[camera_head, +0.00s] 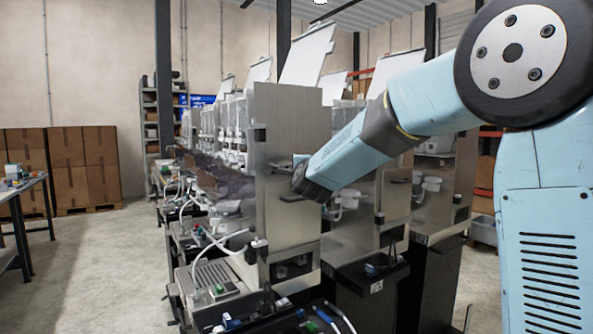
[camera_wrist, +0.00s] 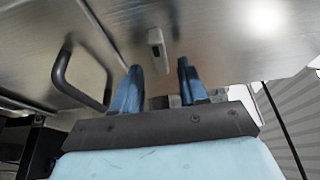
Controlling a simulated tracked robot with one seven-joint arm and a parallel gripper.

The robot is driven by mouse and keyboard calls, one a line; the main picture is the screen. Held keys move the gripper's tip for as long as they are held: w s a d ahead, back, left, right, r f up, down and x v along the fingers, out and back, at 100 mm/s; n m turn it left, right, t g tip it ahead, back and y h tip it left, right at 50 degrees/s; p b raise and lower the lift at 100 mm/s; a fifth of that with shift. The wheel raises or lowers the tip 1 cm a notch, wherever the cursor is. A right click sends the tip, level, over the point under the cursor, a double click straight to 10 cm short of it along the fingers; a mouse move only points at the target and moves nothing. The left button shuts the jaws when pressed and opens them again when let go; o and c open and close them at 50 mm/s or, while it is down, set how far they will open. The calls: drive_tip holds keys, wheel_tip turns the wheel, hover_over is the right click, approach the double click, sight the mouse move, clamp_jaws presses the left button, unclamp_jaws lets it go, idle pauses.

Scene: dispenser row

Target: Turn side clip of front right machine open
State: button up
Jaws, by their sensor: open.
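The front machine (camera_head: 285,115) shows its bare metal side panel in the head view, and my arm reaches across to it. My gripper (camera_head: 296,178) is close to this panel. In the wrist view my gripper (camera_wrist: 160,72) is open, with two blue fingers apart and nothing between them. The side clip (camera_wrist: 156,42) is a small grey upright piece with a dark slot, on the metal panel just beyond the fingertips and roughly between them. I see no contact with it. In the head view I cannot make out the clip clearly near my gripper.
A dark bar handle (camera_wrist: 80,78) stands out from the panel left of my fingers in the wrist view. In the head view, cables and small parts lie on the tray at the machine's foot. Cardboard boxes (camera_head: 65,165) stand at the left, with open floor (camera_head: 95,255) before them.

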drive_tip(key=v, duration=1.2)
drive_tip(key=shift+s, duration=0.2)
drive_tip(key=s+d+f+n+g+h, duration=0.1)
drive_tip(key=s+d+f+n+g, duration=0.3)
drive_tip(key=s+d, duration=0.3)
drive_tip(key=s+d+f+n+g+h, duration=0.1)
drive_tip(key=s+d+f+n+g, duration=0.3)
drive_tip(key=s+d, duration=0.4)
drive_tip(key=s+d+f+n+g+h, duration=0.1)
drive_tip(key=s+d+f+n+g, duration=0.3)
drive_tip(key=s, duration=1.2)
drive_tip(key=d+f+n, duration=0.1)
drive_tip(key=d+n, duration=0.2)
drive_tip(key=shift+s+d+f+n+h, duration=0.25)
drive_tip(key=shift+s+d+n+h, duration=0.05)
drive_tip(key=shift+d+n+h, duration=0.1)
